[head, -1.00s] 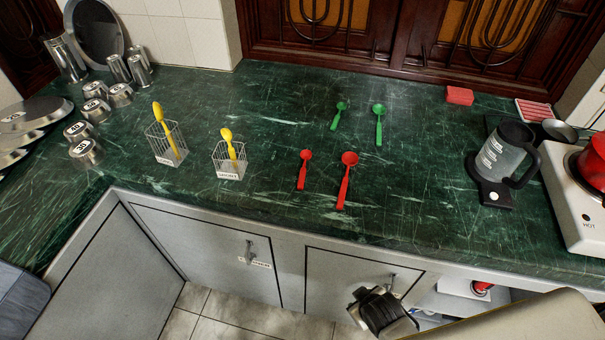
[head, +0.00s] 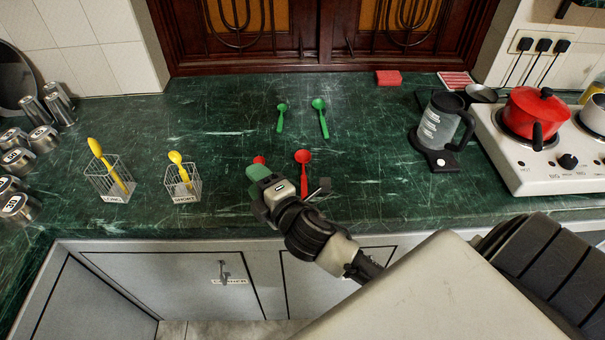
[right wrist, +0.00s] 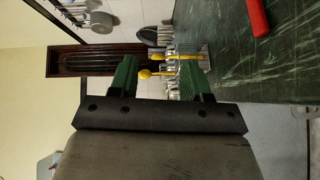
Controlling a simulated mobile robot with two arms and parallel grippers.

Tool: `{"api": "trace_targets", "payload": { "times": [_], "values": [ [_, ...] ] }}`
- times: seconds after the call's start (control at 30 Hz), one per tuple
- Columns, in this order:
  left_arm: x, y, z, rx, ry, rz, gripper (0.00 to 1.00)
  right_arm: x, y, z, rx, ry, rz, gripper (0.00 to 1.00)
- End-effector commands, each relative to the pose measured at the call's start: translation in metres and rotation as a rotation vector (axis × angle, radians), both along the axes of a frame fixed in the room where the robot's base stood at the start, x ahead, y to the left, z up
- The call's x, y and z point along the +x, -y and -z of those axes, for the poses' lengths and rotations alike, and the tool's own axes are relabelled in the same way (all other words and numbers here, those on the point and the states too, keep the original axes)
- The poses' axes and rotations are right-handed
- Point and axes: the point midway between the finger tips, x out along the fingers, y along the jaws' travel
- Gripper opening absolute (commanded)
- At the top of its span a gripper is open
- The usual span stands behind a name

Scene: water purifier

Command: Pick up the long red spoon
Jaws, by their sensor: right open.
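The long red spoon (head: 304,158) lies on the green marble counter, its bowl toward the back and its handle partly behind my right gripper. A shorter red spoon (head: 260,160) lies to its left, mostly hidden by the gripper. My right gripper (head: 260,184) is over the front part of the counter, open and empty, next to the red spoons. In the right wrist view its two green fingers (right wrist: 159,78) stand apart with nothing between them. A red handle (right wrist: 257,15) shows at the top right there; I cannot tell which spoon it belongs to. My left gripper is not in view.
Two green spoons (head: 320,115) lie farther back. Wire baskets labelled LONG (head: 110,185) and SHORT (head: 183,190) hold yellow spoons at left. A dark mug (head: 440,122) and a stove with a red pot (head: 533,112) stand at right. Counter between baskets and green spoons is clear.

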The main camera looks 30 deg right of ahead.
Motion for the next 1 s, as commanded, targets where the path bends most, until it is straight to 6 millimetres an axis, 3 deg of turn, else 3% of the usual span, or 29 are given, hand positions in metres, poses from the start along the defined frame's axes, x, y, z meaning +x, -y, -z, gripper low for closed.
{"api": "trace_targets", "payload": {
  "times": [0.03,0.1,0.2,0.3,0.4,0.53,0.67,0.7,0.9,1.0],
  "values": [
    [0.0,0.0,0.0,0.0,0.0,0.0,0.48,0.013,-0.012,-0.023,-0.159,0.135,-0.087,0.48],
    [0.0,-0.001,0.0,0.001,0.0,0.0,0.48,0.021,-0.035,-0.049,-0.405,0.331,-0.215,0.48],
    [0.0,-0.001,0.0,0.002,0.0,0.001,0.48,0.024,-0.067,-0.071,-0.768,0.604,-0.391,0.48],
    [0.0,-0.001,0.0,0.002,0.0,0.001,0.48,0.02,-0.091,-0.073,-1.135,0.866,-0.569,0.48],
    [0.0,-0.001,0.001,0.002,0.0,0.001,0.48,0.016,-0.1,-0.058,-1.495,1.108,-0.763,0.48],
    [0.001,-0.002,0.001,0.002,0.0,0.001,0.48,0.018,-0.08,-0.025,-1.93,1.382,-1.069,0.48],
    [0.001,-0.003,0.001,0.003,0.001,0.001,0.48,0.028,-0.022,0.003,-2.27,1.571,-1.482,0.48],
    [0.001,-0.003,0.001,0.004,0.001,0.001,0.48,0.032,0.001,0.008,2.153,-1.475,1.498,0.48],
    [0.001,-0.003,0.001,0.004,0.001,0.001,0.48,0.041,0.103,0.002,1.669,-1.119,1.592,0.48],
    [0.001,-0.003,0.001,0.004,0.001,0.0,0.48,0.04,0.13,-0.005,1.547,-1.039,1.633,0.48]
  ]
}}
